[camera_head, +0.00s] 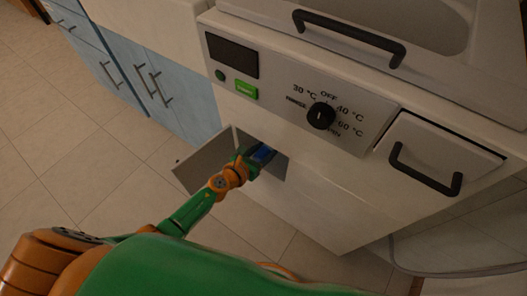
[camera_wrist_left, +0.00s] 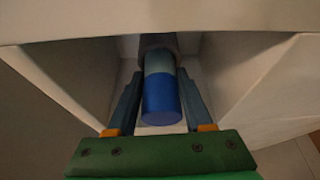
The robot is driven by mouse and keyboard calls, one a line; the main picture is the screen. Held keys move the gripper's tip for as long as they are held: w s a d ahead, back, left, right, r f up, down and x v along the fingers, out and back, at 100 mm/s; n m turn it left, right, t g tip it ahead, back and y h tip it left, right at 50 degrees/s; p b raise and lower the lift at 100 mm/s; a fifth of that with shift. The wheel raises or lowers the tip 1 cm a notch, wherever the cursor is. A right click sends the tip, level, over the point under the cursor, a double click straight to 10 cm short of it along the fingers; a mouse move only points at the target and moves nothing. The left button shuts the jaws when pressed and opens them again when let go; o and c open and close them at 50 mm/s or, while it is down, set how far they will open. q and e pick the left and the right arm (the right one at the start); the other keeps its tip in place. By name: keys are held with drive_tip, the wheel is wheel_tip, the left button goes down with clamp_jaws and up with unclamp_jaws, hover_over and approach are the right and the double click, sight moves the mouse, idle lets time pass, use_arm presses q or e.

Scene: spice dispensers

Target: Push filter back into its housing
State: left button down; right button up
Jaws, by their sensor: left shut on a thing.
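The filter (camera_wrist_left: 161,97) is a cylinder with a blue end and a grey-green body, seen in the left wrist view inside the open compartment. Its far end sits at a dark round housing (camera_wrist_left: 157,43). In the head view the blue end of the filter (camera_head: 262,153) shows in the opening. My left gripper (camera_wrist_left: 158,98) is shut on the filter, one finger on each side of it. It also shows in the head view (camera_head: 252,160), reaching into the compartment. How deep the filter sits is hard to tell. My right gripper is in neither view.
The compartment's small door (camera_head: 203,163) hangs open to the left. The white washing machine (camera_head: 340,195) has a dial (camera_head: 321,115), a drawer with a black handle (camera_head: 425,172) and a top handle (camera_head: 348,37). Blue cabinets (camera_head: 150,75) stand at the left. Tiled floor lies clear at the left.

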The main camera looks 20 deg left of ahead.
sight(258, 160)
use_arm(q)
drive_tip(key=shift+w+d, duration=0.1)
drive_tip(key=shift+w, duration=0.25)
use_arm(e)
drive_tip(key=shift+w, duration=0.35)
use_arm(q)
drive_tip(key=shift+w+d, duration=0.1)
drive_tip(key=shift+w, duration=0.2)
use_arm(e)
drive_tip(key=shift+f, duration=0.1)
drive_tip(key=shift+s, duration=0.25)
use_arm(q)
drive_tip(key=shift+s, duration=0.2)
drive_tip(key=shift+s+a, duration=0.25)
drive_tip(key=shift+s, duration=0.2)
drive_tip(key=shift+s+a, duration=0.25)
drive_tip(key=shift+s, duration=0.45)
drive_tip(key=shift+s+a, duration=0.3)
drive_tip(key=shift+s, duration=0.55)
drive_tip(key=shift+s+a, duration=0.15)
drive_tip(key=shift+s, duration=0.35)
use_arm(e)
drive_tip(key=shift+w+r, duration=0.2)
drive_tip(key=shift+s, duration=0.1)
